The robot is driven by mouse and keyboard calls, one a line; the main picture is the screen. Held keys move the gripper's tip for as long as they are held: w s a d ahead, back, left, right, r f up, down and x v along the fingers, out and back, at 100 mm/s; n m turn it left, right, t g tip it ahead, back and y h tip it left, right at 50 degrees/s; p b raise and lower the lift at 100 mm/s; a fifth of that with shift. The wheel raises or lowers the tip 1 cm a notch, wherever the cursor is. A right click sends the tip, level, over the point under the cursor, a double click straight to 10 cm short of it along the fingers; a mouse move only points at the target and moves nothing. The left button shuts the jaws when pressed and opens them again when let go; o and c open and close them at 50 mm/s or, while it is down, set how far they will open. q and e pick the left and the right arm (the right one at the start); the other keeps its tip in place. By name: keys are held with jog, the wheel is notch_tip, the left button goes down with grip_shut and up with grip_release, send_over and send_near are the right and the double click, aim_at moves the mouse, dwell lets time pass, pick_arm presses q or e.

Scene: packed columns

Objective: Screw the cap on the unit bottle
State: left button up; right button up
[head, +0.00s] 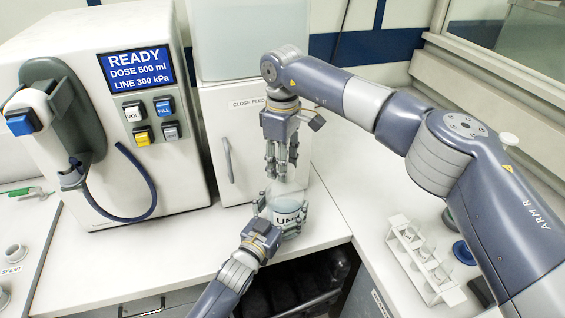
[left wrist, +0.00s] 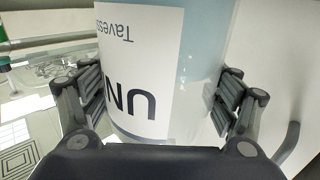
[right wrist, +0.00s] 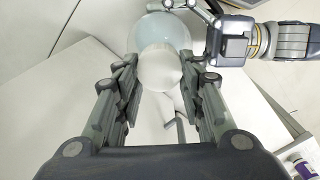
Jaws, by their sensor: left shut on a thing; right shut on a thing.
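The unit bottle (head: 290,214), clear with pale blue contents and a white label reading "UNI", stands upright on the white counter. My left gripper (head: 281,212) is shut around its body from the front. The left wrist view shows the bottle (left wrist: 150,75) between both fingers, its label upside down. My right gripper (head: 281,175) points down from above, directly over the bottle. In the right wrist view its fingers are shut on the white cap (right wrist: 160,68), in line with the bottle's top (right wrist: 166,32). Whether the cap touches the neck cannot be told.
A white dispenser (head: 100,95) with a "READY" screen and a blue hose stands at left. A white cabinet (head: 215,130) is close behind the bottle. At right are a tube rack (head: 401,250) and a blue disc (head: 463,252). The counter's front edge is close to the bottle.

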jog(key=o, duration=0.7)
jog(key=shift+r, duration=0.1)
jog(key=shift+r, duration=2.2)
